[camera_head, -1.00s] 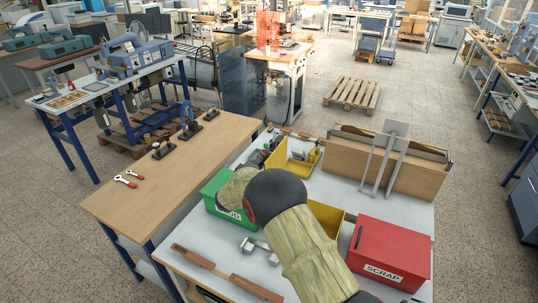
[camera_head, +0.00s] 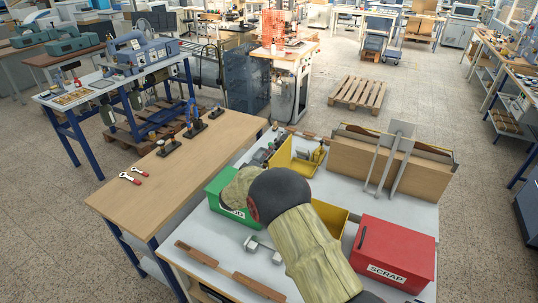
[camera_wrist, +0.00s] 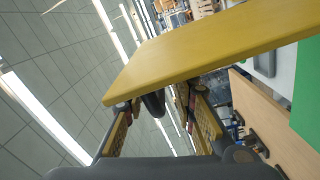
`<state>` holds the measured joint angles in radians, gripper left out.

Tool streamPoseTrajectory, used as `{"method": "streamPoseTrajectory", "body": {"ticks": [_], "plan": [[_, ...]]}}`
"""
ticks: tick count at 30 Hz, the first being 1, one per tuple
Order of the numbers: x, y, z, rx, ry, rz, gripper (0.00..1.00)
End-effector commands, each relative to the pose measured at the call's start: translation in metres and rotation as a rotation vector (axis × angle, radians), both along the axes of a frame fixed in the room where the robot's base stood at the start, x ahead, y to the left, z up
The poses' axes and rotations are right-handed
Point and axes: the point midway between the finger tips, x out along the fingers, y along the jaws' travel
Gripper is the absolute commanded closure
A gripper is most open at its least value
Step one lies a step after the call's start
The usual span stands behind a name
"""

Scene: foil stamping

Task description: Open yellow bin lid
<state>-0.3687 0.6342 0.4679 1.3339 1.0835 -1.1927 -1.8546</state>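The yellow bin (camera_head: 331,217) stands on the grey-white table, between the green bin and the red scrap bin. My arm covers much of it in the head view. In the wrist view a broad yellow panel, which looks like the bin lid (camera_wrist: 215,45), slants across the picture just beyond my fingers. My gripper (camera_wrist: 155,108) has its two fingers well apart below the panel's edge. A small dark piece shows between the fingertips; I cannot tell whether it is a handle or whether the fingers touch it.
The red scrap bin (camera_head: 396,252) stands right of my arm and the green bin (camera_head: 232,198) left. An open yellow tray (camera_head: 292,158) holds parts behind. A wooden panel rack (camera_head: 415,170) stands at the table's back right. A wooden bench (camera_head: 160,188) adjoins on the left.

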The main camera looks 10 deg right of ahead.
Motion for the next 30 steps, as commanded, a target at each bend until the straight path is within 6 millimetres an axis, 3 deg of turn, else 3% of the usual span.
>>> {"method": "streamPoseTrajectory", "body": {"ticks": [5,18,30], "plan": [[-0.014,0.012,0.001,0.001,-0.001,0.004,0.73],[-0.083,0.058,-0.001,0.000,0.003,0.003,0.73],[-0.098,0.068,-0.002,-0.001,0.003,0.001,0.73]]}}
